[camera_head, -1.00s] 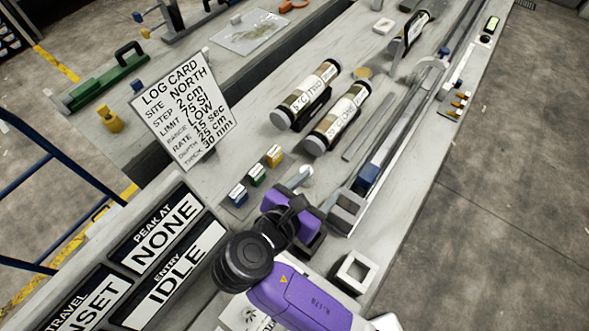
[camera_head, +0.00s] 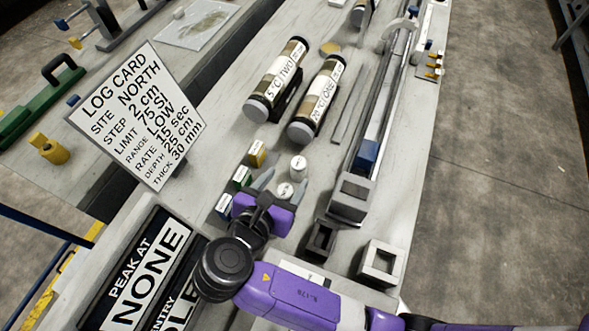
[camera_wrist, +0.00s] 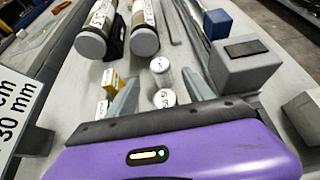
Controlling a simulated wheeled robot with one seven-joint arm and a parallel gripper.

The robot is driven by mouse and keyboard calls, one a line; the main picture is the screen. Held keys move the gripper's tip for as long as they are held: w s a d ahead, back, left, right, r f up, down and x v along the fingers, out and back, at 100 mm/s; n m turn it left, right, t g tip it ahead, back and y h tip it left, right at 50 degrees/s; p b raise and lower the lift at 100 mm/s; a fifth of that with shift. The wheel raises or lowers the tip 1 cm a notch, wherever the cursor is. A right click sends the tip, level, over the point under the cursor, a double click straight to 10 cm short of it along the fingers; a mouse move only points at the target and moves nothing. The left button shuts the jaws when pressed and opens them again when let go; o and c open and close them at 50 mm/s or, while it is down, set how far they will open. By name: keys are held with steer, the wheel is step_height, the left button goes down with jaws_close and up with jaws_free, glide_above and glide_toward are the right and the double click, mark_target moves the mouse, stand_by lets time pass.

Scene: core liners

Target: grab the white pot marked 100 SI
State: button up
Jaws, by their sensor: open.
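Two small white pots with dark marks on their lids stand on the bench. The marks are too small to read, so I cannot tell which says 100 SI. In the wrist view the nearer pot (camera_wrist: 165,98) lies between the two grey fingers of my gripper (camera_wrist: 160,76), and the farther pot (camera_wrist: 160,65) shows past it, near the fingertips. My gripper (camera_head: 281,182) is open and holds nothing. The lower part of the nearer pot is hidden.
Yellow (camera_head: 257,153), green (camera_head: 242,178) and blue (camera_head: 223,205) labelled blocks stand left of the pots. Two core tubes (camera_head: 277,80) (camera_head: 318,100) lie beyond. A rail with a grey block (camera_head: 350,198) and a square holder (camera_head: 381,264) are to the right.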

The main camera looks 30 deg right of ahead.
mark_target(296, 168)
steer(key=shift+x, duration=3.5)
steer(key=shift+f, duration=0.1)
jaws_close()
